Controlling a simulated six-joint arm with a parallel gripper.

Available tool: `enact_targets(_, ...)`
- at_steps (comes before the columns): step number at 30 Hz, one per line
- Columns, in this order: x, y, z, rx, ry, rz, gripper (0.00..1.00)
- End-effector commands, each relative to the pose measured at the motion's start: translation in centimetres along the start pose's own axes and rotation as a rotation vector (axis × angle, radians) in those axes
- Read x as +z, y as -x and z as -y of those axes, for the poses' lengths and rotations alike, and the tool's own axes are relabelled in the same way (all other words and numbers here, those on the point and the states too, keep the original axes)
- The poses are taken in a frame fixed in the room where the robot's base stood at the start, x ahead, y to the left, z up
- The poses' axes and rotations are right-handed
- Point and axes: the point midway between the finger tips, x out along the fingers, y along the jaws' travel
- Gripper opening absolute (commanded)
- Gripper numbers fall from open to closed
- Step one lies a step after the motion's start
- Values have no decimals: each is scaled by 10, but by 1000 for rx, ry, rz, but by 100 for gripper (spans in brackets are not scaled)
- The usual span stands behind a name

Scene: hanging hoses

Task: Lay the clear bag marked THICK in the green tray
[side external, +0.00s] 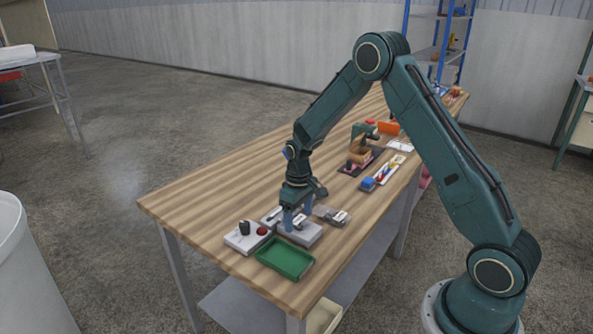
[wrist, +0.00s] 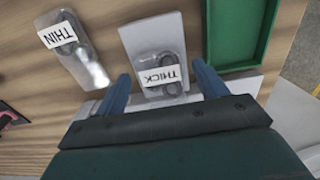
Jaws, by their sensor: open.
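The clear bag marked THICK (wrist: 163,76) lies on a light grey block or plate (wrist: 143,32), with dark rings inside it. It sits between the two blue fingers of my gripper (wrist: 163,88) as seen in the wrist view. My gripper (side external: 295,220) is open and low over this plate in the side view, where its fingers partly hide the bag. The green tray (side external: 285,257) lies near the front corner of the table and looks empty. It also shows at the upper right of the wrist view (wrist: 256,62). I cannot tell whether the fingers touch the bag.
A clear bag marked THIN (wrist: 66,36) lies to the left in the wrist view. A white plate (side external: 240,243) with a dark cylinder and a red piece stands left of my gripper. Tools and a vise-like device (side external: 362,150) are farther back on the wooden table (side external: 200,202).

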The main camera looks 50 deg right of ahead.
Motion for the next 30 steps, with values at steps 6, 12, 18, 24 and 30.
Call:
enact_targets(6,-1,22,0,1,0,-4,72)
enact_targets(12,0,54,-2,1,0,-5,72)
enact_targets(18,0,89,-2,1,0,-5,72)
enact_targets(24,0,116,-2,1,0,-3,72)
enact_targets(30,1,130,-2,0,0,-1,72)
